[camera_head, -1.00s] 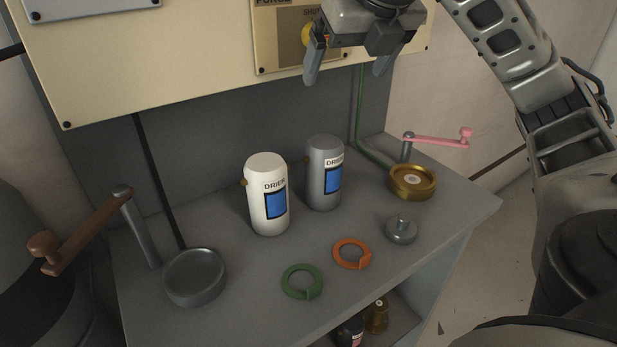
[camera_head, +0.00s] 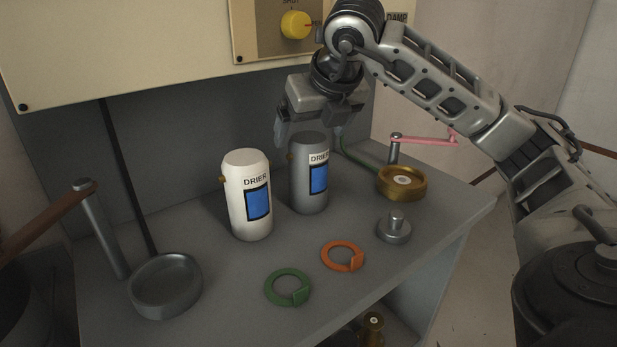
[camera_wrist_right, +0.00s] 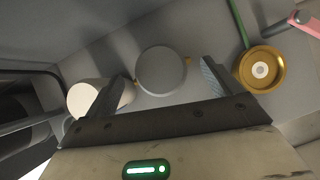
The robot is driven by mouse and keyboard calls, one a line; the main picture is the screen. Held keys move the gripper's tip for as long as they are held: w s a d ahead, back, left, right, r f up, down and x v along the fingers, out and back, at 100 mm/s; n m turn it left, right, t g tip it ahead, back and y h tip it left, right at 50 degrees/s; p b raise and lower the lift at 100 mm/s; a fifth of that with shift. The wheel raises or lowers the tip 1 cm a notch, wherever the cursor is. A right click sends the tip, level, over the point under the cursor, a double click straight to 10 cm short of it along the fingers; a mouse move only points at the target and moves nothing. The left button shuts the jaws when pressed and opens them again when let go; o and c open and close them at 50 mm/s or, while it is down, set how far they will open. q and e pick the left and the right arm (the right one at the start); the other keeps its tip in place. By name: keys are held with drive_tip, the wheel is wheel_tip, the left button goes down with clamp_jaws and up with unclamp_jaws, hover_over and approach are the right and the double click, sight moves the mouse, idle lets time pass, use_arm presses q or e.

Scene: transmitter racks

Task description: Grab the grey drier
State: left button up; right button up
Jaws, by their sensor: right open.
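The grey drier (camera_head: 309,180) is an upright grey cylinder with a blue label, standing on the grey bench right of the white drier (camera_head: 248,197). In the right wrist view the round top of the grey drier (camera_wrist_right: 161,70) lies between the two fingers of my right gripper (camera_wrist_right: 170,80). My right gripper (camera_head: 311,128) is open, just above and behind the grey drier in the head view. The white drier (camera_wrist_right: 98,97) shows beyond the left finger in the wrist view. I cannot tell whether a finger touches either drier. My left gripper is not in view.
A brass cup (camera_head: 402,183) with a pink-handled crank (camera_head: 425,140) stands to the right. A grey knob (camera_head: 394,228), an orange ring (camera_head: 343,256), a green ring (camera_head: 287,287) and a grey dish (camera_head: 166,286) occupy the bench. A cream panel (camera_head: 120,45) rises behind.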

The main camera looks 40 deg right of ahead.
sight(309, 173)
drive_tip(key=shift+s+f+x, duration=0.15)
drive_tip(key=shift+s+x, duration=0.05)
drive_tip(key=shift+x, duration=1.35)
drive_tip(key=shift+s+f+x, duration=0.1)
drive_tip(key=shift+s+x, duration=0.05)
drive_tip(key=shift+x, duration=1.35)
drive_tip(key=shift+a+r, duration=0.1)
drive_tip(key=c, duration=1.4)
drive_tip(key=shift+r, duration=0.1)
